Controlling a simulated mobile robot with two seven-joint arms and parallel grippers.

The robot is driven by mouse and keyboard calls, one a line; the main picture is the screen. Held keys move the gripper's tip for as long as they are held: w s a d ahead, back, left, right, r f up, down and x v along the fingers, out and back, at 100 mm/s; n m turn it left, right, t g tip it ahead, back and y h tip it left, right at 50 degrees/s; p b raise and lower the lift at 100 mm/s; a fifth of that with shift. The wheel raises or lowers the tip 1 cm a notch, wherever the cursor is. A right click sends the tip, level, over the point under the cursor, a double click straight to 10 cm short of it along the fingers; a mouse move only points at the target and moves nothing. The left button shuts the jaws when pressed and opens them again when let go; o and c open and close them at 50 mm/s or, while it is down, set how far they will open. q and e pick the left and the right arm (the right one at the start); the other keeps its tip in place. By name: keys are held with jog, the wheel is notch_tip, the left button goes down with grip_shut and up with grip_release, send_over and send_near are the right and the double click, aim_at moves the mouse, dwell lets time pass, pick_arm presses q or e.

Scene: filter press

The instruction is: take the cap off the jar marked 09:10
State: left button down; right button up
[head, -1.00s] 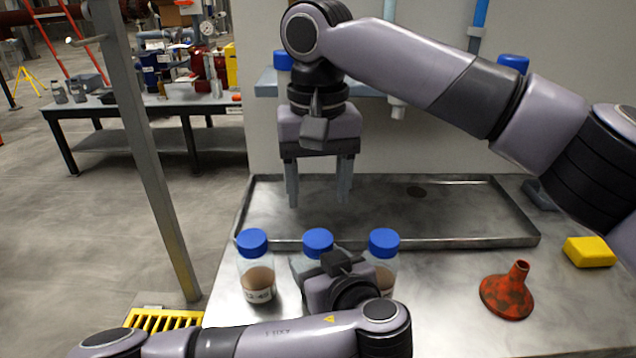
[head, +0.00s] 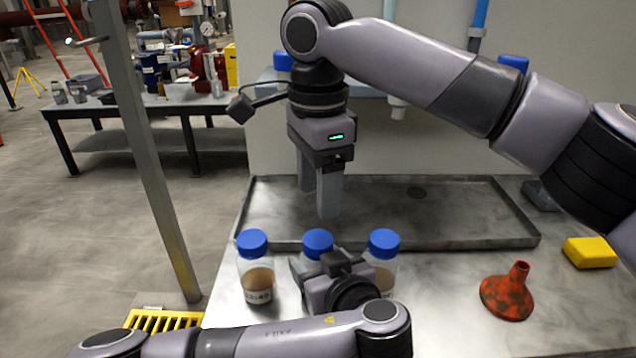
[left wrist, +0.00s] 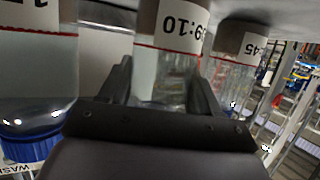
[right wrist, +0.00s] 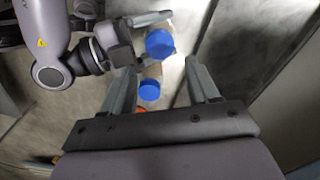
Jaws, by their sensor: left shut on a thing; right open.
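The jar marked 09:10 (left wrist: 182,25) is between my left gripper's fingers (left wrist: 160,90) in the left wrist view, its label upside down. In the head view it is the middle jar, with its blue cap (head: 317,242) on. My left gripper (head: 322,270) is shut on its body, which is mostly hidden there. In the right wrist view, its cap (right wrist: 160,43) shows beyond my right fingers. My right gripper (head: 317,192) is open and empty, pointing down, above and apart from that cap.
Similar blue-capped jars stand close on either side: a left jar (head: 257,272) and a right jar (head: 384,243). A metal tray (head: 460,240) lies behind them. A red funnel (head: 508,293) and a yellow block (head: 589,252) are to the right.

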aim_at(318, 239)
jog(key=shift+f, duration=4)
jog(key=c, duration=0.9)
jog(key=n, duration=0.3)
jog(key=shift+c, duration=0.2)
jog(key=n, duration=1.1)
jog(key=shift+n, duration=0.4)
jog(key=n, duration=0.7)
jog(key=shift+r, duration=0.1)
jog(key=n, duration=3.2)
jog(key=shift+r, duration=0.1)
